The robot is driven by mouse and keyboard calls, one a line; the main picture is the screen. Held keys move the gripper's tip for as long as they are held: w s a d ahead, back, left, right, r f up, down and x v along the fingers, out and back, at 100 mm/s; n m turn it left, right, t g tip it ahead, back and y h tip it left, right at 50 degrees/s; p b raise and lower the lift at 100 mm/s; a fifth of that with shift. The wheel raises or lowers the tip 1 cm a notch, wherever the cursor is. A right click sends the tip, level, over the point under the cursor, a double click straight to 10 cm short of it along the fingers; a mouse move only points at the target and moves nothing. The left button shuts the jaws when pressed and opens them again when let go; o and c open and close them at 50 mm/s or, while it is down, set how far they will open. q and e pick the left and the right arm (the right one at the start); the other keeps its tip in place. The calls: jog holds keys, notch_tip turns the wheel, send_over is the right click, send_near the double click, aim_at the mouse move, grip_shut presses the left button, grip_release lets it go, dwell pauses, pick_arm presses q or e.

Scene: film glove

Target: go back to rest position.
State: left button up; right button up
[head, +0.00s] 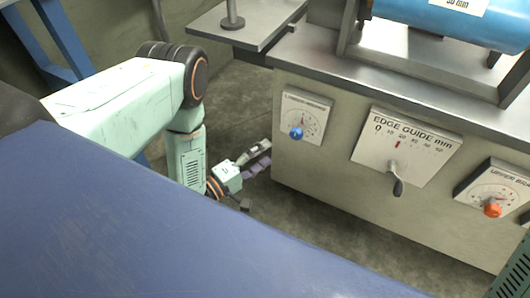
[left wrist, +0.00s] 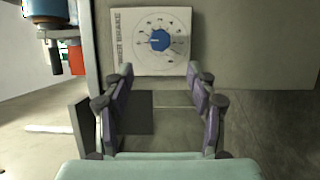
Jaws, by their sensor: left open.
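My left arm comes in from the left and bends down in the head view. Its gripper (head: 257,163) hangs low over the floor, just left of the machine cabinet (head: 330,172). In the left wrist view the gripper (left wrist: 162,85) is open, its two purple-padded fingers spread apart with nothing between them. Beyond the fingertips is a white dial plate with a blue knob (left wrist: 160,40), apart from the fingers. The same blue knob shows in the head view (head: 296,133). My right gripper is not in view.
The cabinet front also has an edge guide plate (head: 406,146) with a dark handle and a dial with an orange knob (head: 492,210). A blue roll (head: 450,20) lies on top. A metal shelf (head: 245,25) juts out left. Bare floor (head: 320,235) lies before the cabinet.

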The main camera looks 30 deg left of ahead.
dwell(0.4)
pick_arm(q)
jog(key=s+a+f+m+g+y+p, duration=0.1)
jog(key=s+f+m+g+y, duration=0.3)
jog(key=s, duration=0.3)
jog(key=s+f+m+g+y+p, duration=0.1)
jog(key=s+f+m+g, duration=0.4)
jog(key=s+f+g, duration=0.15)
jog(key=s+r+m+g+y+p, duration=0.1)
jog(key=s+r+m+g+p, duration=0.2)
jog(key=s, duration=0.4)
jog(key=s+r+g+y+p, duration=0.1)
jog(key=s+r+g+p, duration=0.15)
jog(key=s+r, duration=0.4)
notch_tip(320, 180, up, 6)
jog(key=p, duration=0.2)
jog(key=shift+s+m, duration=0.3)
jog(key=shift+m, duration=0.1)
